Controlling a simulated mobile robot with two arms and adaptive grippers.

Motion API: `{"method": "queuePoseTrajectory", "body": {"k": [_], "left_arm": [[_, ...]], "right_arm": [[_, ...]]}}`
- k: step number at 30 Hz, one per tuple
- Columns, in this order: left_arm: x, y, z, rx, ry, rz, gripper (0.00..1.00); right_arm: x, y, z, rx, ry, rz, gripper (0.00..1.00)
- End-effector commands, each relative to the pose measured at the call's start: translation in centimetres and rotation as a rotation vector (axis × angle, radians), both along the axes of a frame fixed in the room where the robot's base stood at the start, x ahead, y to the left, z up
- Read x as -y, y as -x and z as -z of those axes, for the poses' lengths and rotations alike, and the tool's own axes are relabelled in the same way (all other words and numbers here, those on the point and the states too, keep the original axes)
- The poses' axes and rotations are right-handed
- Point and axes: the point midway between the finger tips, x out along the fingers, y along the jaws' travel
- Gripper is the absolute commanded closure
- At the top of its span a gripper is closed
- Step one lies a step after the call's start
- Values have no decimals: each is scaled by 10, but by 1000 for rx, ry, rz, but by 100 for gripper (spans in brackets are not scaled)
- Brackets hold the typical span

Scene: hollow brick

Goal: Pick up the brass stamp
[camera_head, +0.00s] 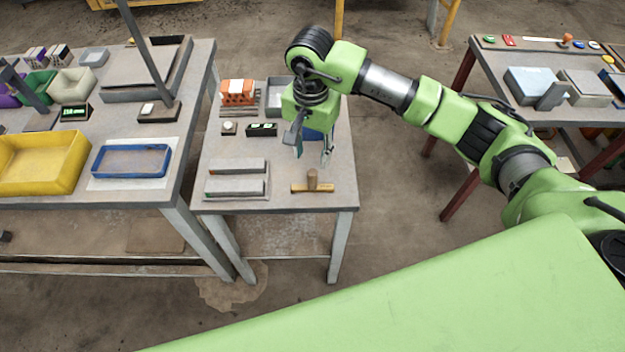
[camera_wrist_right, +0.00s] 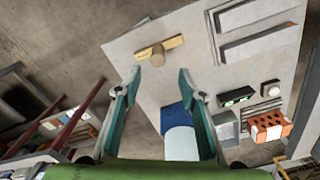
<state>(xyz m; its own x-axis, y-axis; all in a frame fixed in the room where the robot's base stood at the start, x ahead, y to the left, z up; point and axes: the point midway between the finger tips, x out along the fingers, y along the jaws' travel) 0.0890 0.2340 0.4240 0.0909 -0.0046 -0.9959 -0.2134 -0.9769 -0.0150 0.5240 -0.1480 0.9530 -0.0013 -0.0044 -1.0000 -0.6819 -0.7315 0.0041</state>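The brass stamp (camera_head: 312,183) lies near the front right of the small middle table (camera_head: 335,150). It has a brass bar and a short brown handle standing up from its middle. My right gripper (camera_head: 313,156) is above the table, a little behind the stamp, open and empty. In the right wrist view, the stamp (camera_wrist_right: 158,53) shows just beyond the gap between the open fingertips (camera_wrist_right: 160,75), apart from them. My left gripper is not in view.
Behind are a black display box (camera_head: 262,130), an orange hollow brick (camera_head: 238,92) and a grey tray (camera_head: 275,97). A blue object (camera_wrist_right: 175,118) sits under my right gripper. The table's front edge is close to the stamp.

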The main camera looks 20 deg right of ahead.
Motion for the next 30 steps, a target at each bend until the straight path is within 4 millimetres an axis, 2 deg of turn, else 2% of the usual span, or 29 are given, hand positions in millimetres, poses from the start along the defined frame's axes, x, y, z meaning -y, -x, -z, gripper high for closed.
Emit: {"method": "queuePoseTrajectory", "body": {"k": [3,11,16,20,29,30], "left_arm": [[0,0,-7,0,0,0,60],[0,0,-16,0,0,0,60],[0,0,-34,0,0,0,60],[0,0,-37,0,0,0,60],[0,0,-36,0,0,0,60],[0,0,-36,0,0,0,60]], "right_arm": [[-1,1,18,-4,-3,1,63],[0,2,37,-4,-2,0,63],[2,6,60,-6,-3,2,63],[2,5,78,-4,-3,1,63],[2,4,84,1,-3,0,63],[2,4,84,1,-4,0,73]]}}
